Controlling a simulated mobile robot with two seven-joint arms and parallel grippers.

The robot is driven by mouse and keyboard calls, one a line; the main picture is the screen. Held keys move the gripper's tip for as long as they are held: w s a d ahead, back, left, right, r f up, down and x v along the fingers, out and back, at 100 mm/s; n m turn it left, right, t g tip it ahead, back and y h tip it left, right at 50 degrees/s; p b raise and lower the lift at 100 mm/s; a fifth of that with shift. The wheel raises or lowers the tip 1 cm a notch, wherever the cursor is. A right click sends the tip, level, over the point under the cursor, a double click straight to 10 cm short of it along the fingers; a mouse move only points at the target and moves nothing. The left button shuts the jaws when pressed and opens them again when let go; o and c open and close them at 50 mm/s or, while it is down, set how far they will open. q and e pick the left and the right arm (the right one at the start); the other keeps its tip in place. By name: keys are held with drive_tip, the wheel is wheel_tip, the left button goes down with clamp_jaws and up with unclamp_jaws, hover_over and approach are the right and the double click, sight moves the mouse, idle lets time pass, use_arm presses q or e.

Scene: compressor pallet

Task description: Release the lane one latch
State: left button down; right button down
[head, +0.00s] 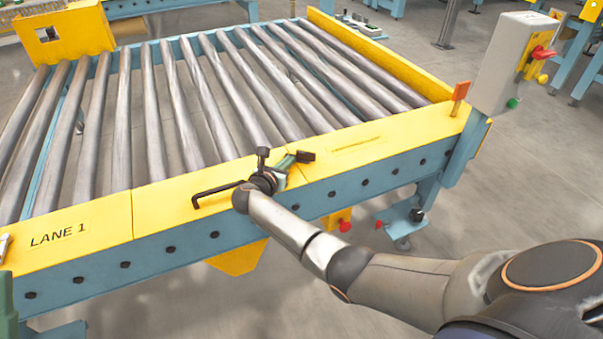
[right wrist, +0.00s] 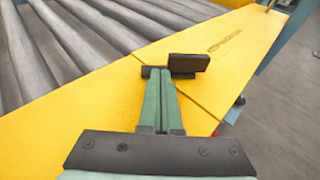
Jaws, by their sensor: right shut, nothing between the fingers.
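The yellow side rail labelled LANE 1 (head: 58,234) runs along the front of the roller conveyor. My right gripper (head: 290,162) reaches over this rail. Its green fingers (right wrist: 158,98) are shut together with nothing between them. A small black block (head: 306,156) sits right at the fingertips; it also shows in the right wrist view (right wrist: 188,63). I cannot tell whether the fingers touch it or whether it is the latch. A black bent rod (head: 215,194) lies over the rail left of my wrist.
Steel rollers (head: 150,105) fill the conveyor bed behind the rail. An orange tab (head: 460,92) stands at the rail's right end, beside a grey control box (head: 505,62) with a red switch. A dark green part (head: 8,310) shows at the lower left edge.

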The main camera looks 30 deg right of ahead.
sight(286, 153)
drive_tip(key=shift+w+d, duration=0.25)
drive_tip(key=shift+w, duration=0.3)
drive_tip(key=shift+w+d, duration=0.2)
drive_tip(key=shift+w, duration=0.3)
use_arm(q)
drive_tip(key=shift+f+b, duration=0.4)
drive_tip(key=shift+f, duration=0.1)
use_arm(e)
drive_tip(key=shift+w+d, duration=0.55)
drive_tip(key=shift+w, duration=0.1)
use_arm(q)
drive_tip(key=shift+d, duration=0.1)
use_arm(e)
drive_tip(key=shift+w+d, duration=0.1)
